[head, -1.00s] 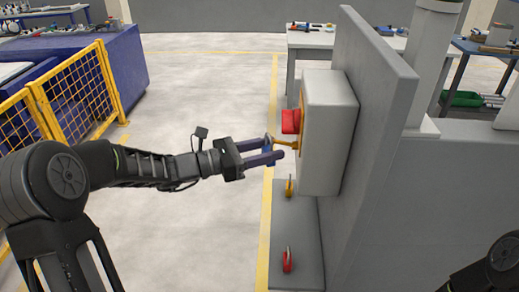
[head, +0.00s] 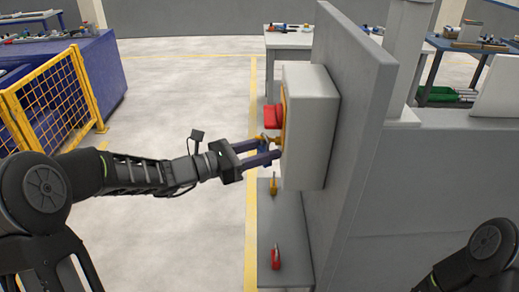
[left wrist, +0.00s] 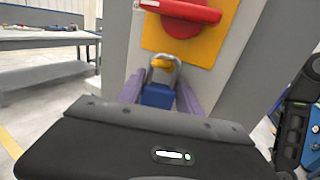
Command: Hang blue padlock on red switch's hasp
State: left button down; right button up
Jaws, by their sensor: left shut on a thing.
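The red switch (head: 272,116) sits on a yellow plate (left wrist: 156,38) on the side of the grey box. Its red handle (left wrist: 182,8) shows at the top of the left wrist view. A yellow hasp (head: 269,139) sticks out below it. My left gripper (head: 278,150) is shut on the blue padlock (left wrist: 157,95), held upright just below the switch. The padlock's grey shackle points up, and the yellow hasp tip (left wrist: 162,63) shows inside its loop. I cannot tell whether the shackle rests on the hasp. My right gripper is out of view.
A grey ledge (head: 281,225) below the box carries a yellow padlock (head: 273,185) and a red padlock (head: 276,257). The grey wall (head: 350,130) stands right of the box. A yellow fence (head: 50,100) is at left. The floor between is clear.

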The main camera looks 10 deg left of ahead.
pick_arm(q)
jog(key=shift+d, duration=0.4)
